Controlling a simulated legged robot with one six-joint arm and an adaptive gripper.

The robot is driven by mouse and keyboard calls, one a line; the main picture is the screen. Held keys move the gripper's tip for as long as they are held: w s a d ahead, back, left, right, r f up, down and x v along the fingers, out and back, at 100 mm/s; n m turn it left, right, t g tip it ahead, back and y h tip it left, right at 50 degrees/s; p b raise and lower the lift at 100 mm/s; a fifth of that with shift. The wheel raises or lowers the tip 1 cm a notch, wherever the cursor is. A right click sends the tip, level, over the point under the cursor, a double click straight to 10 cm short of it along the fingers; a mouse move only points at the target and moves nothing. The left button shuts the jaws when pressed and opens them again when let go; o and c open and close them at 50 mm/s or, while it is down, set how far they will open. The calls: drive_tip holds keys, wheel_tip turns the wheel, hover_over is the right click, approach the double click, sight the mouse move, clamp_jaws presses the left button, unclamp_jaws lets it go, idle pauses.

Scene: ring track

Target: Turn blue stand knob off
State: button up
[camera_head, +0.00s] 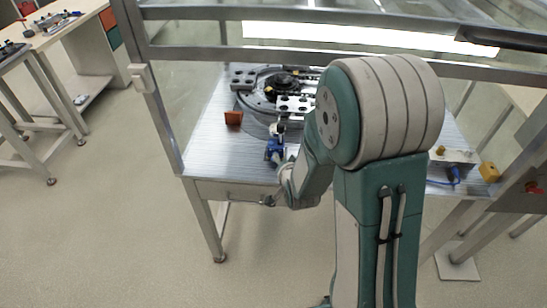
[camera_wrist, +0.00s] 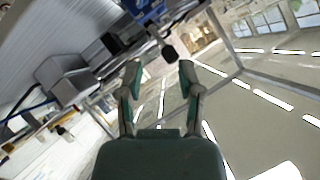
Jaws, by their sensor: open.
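The blue stand (camera_head: 275,148) stands near the front edge of the metal table, left of my arm in the head view. Its blue body (camera_wrist: 147,10) also shows at the top of the wrist view, cut off by the frame. A dark rounded knob (camera_wrist: 169,53) sticks out from it on a short light stem. My gripper (camera_wrist: 160,78) is open and empty, with its two fingers apart. In the wrist view the knob shows just beyond the fingertips, nearer the right finger; I cannot tell whether they touch. My arm hides part of the table.
A metal frame rail crosses above the table. A yellow block (camera_head: 489,172) sits at the right. Floor is free at the left front.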

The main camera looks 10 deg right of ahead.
sight(276, 165)
drive_tip(key=shift+f+m+t, duration=1.1)
drive_tip(key=shift+f, duration=2.6)
drive_tip(key=x, duration=0.9)
drive_tip(key=shift+w+d+r, duration=0.1)
drive_tip(key=shift+w+d, duration=0.05)
drive_tip(key=shift+d, duration=0.1)
drive_tip(key=shift+w+a, duration=0.2)
drive_tip(key=shift+w, duration=0.4)
drive_tip(key=shift+d, duration=0.15)
clamp_jaws()
